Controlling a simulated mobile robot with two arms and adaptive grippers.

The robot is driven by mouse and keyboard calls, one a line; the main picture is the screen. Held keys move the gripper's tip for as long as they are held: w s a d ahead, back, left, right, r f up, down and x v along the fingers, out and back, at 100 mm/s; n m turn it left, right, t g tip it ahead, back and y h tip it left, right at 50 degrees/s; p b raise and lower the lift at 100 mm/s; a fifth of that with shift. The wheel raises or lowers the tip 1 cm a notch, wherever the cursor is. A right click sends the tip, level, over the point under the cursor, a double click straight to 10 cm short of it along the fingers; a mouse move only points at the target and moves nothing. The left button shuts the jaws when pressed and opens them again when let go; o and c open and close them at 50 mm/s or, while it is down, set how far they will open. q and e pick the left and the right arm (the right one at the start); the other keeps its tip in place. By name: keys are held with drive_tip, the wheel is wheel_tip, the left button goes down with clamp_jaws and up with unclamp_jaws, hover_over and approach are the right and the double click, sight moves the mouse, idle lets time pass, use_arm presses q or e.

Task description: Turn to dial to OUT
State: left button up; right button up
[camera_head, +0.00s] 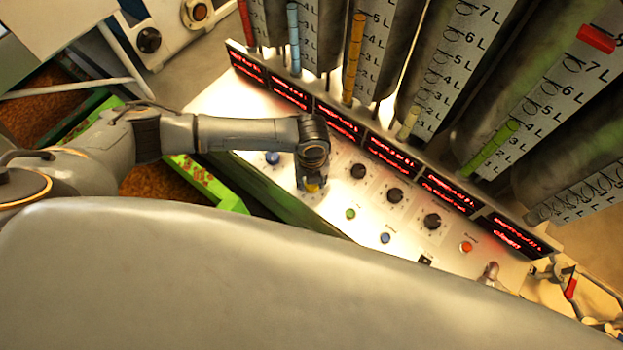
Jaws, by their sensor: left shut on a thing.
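A pale, brightly lit control panel (335,207) runs diagonally across the middle of the view. My left gripper (312,184) reaches onto it from the left and points down. Its fingers are shut on a small yellow knob (313,188), mostly hidden between and under the fingertips. Black round dials (358,171), (394,195) and (432,221) stand in a row to its right, apart from the gripper. The dial lettering is too small to read, so I cannot see any OUT mark. My right gripper is not in view.
Blue (272,158), green (350,213) and orange (466,247) buttons are on the panel. Red lit displays (392,152) line its back edge. Tall cylinders with litre scales (455,60) stand behind. Green bars (205,181) and an open frame lie left of the panel.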

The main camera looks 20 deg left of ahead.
use_arm(q)
drive_tip(key=o, duration=1.2)
drive_tip(key=shift+r, duration=0.15)
wheel_tip(320, 180, up, 12)
drive_tip(key=shift+f, duration=0.1)
